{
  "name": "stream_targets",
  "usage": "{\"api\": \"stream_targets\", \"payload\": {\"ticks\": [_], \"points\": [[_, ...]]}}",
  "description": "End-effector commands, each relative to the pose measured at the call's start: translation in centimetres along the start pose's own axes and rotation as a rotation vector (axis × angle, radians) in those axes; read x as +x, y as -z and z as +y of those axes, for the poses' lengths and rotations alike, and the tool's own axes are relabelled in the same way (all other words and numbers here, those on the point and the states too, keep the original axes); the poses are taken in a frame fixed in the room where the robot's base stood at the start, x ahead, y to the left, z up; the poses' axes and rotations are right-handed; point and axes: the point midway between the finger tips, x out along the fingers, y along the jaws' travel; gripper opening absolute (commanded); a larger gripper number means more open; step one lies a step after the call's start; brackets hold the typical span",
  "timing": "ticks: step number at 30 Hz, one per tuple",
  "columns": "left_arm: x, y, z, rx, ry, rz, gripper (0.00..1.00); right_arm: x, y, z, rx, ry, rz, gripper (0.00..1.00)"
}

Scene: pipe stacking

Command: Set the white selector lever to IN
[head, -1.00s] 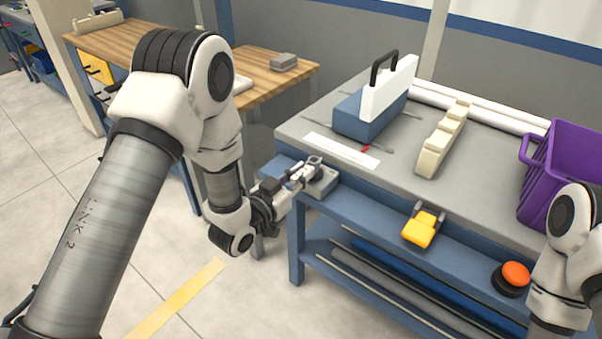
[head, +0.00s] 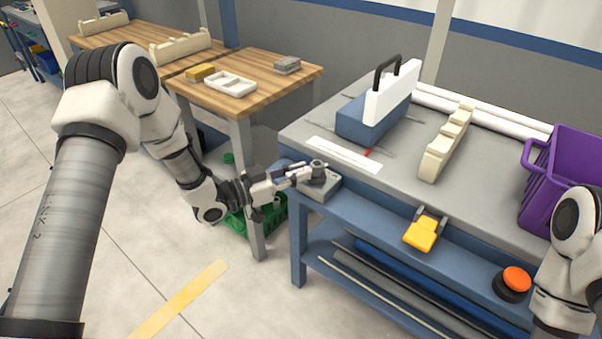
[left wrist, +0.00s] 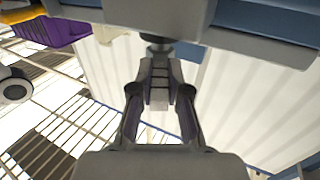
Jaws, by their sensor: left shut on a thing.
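A grey selector box (head: 319,187) with a round dark hub (head: 318,166) on top sits at the near left corner of the bench. My left gripper (head: 301,172) reaches in from the left, its fingers at the hub. In the left wrist view the gripper (left wrist: 159,92) is closed on a small pale piece, the white selector lever (left wrist: 158,98), just below the hub (left wrist: 157,48). The fingers hide most of the lever, and its exact setting and any IN mark cannot be read. My right gripper is out of view.
The grey bench (head: 400,190) carries a blue box with a white panel (head: 385,100), a cream stepped rack (head: 447,143) and a purple crate (head: 565,180). A yellow pedal-like part (head: 422,234) and an orange button (head: 516,278) are at the front. A wooden table (head: 240,85) stands left.

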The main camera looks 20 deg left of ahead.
Motion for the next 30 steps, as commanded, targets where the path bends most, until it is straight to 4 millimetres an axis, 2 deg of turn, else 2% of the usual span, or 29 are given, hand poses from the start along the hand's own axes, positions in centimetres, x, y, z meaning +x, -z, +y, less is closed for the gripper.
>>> {"api": "stream_targets", "payload": {"ticks": [12, 29, 30], "points": [[0.16, -0.05, -1.25, 0.001, -0.236, 0.0, 0.0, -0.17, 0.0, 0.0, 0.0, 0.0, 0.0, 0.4], [0.23, 0.03, -1.37, -0.001, -0.279, 0.002, 0.0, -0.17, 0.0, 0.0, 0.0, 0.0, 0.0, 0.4], [0.24, 0.04, -1.38, -0.001, -0.278, 0.002, 0.22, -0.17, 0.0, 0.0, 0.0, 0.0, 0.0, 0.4]]}}
